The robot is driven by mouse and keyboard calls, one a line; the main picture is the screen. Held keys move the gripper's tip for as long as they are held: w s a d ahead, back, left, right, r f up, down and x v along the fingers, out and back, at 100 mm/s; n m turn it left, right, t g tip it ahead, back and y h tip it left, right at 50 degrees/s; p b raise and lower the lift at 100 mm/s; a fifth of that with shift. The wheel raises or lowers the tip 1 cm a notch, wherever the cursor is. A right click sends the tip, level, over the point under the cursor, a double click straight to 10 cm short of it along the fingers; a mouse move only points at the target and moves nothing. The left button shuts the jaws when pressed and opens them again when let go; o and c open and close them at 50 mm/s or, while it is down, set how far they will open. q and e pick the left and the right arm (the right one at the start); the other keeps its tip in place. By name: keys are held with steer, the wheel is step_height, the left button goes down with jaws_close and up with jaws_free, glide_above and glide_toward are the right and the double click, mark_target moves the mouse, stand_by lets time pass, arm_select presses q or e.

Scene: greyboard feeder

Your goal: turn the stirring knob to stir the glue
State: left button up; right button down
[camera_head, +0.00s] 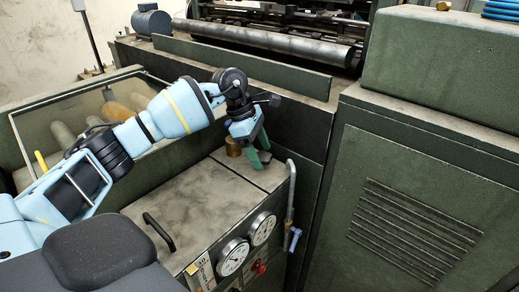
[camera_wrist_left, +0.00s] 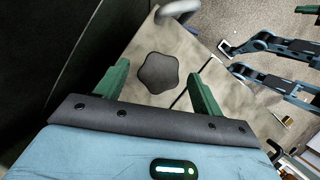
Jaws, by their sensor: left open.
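The stirring knob (camera_wrist_left: 157,73), black and star-shaped with rounded lobes, stands on the worn tan cabinet top in the left wrist view. My left gripper (camera_head: 259,152) is open over the far right part of that top in the head view. In the left wrist view its two green fingers lie on either side of the knob, with a visible gap on both sides. I see no contact. In the head view the knob cannot be made out at the gripper.
A bent metal pipe (camera_head: 292,190) rises at the top's right edge. Pressure gauges (camera_head: 233,257) and a black handle (camera_head: 159,231) sit nearer. A dark green machine wall closes the far side.

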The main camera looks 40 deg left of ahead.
arm_select(q)
steer(key=shift+r, duration=0.1)
steer(key=v, duration=0.7)
steer(key=shift+a+r, duration=0.2)
steer(key=shift+r, duration=0.1)
steer(key=shift+s+d+f, duration=0.1)
